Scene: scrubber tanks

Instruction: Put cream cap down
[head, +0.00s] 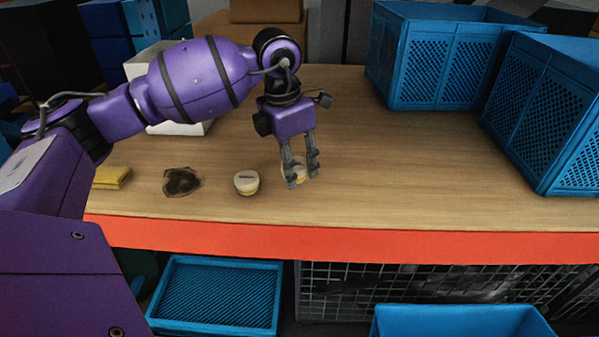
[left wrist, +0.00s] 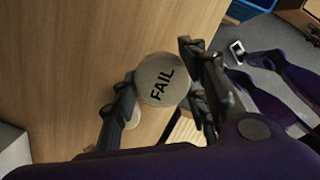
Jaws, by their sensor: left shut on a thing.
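My left gripper (head: 301,172) is shut on a round cream cap (left wrist: 162,79), whose flat top bears the word FAIL in the left wrist view. In the head view the cap is partly hidden behind the fingers, low over the front part of the wooden table (head: 400,170). I cannot tell whether it touches the table. A second round cream piece with a dark label and a yellowish lower part (head: 246,182) stands on the table just left of the gripper. My right gripper does not show.
A dark flat patch (head: 182,181) and a yellow block (head: 112,177) lie farther left. A white box (head: 180,127) stands behind my left arm. Blue crates (head: 432,60) (head: 553,120) stand at the right. The table is clear right of the gripper, up to its red front edge (head: 350,242).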

